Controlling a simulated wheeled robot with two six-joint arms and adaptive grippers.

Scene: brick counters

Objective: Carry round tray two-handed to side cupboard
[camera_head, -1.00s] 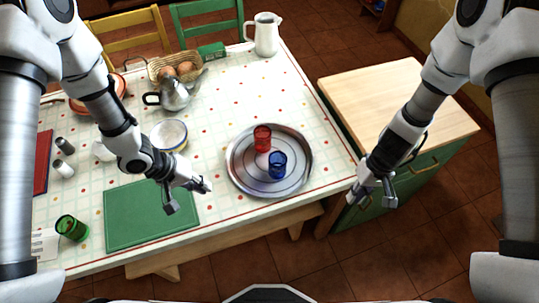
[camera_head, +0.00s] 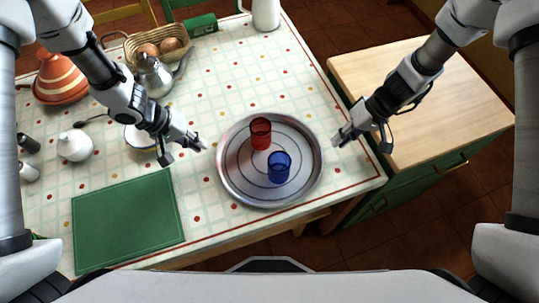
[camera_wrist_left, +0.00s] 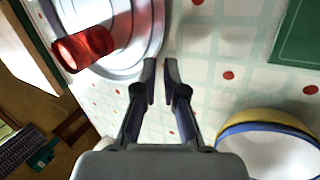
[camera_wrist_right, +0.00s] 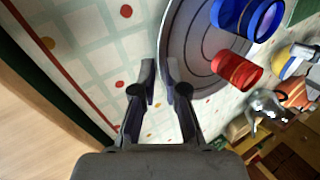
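The round metal tray (camera_head: 240,190) lies flat on the table near its right front corner. A red cup (camera_head: 260,134) and a blue cup (camera_head: 279,167) stand upright on it. My left gripper (camera_head: 184,148) is open and empty just left of the tray rim; in the left wrist view its fingers (camera_wrist_left: 165,72) are beside the rim, apart from each other. My right gripper (camera_head: 362,142) is open and empty just right of the rim; the right wrist view shows its fingers (camera_wrist_right: 160,75) near the rim. The side cupboard (camera_head: 420,90) with a wooden top stands right of the table.
A green board (camera_head: 128,220) lies at the table's front left. A bowl (camera_head: 138,138) is behind my left gripper. A teapot (camera_head: 153,76), egg basket (camera_head: 145,45), striped tagine (camera_head: 60,78) and white jug (camera_head: 265,14) stand further back. The cupboard top is bare.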

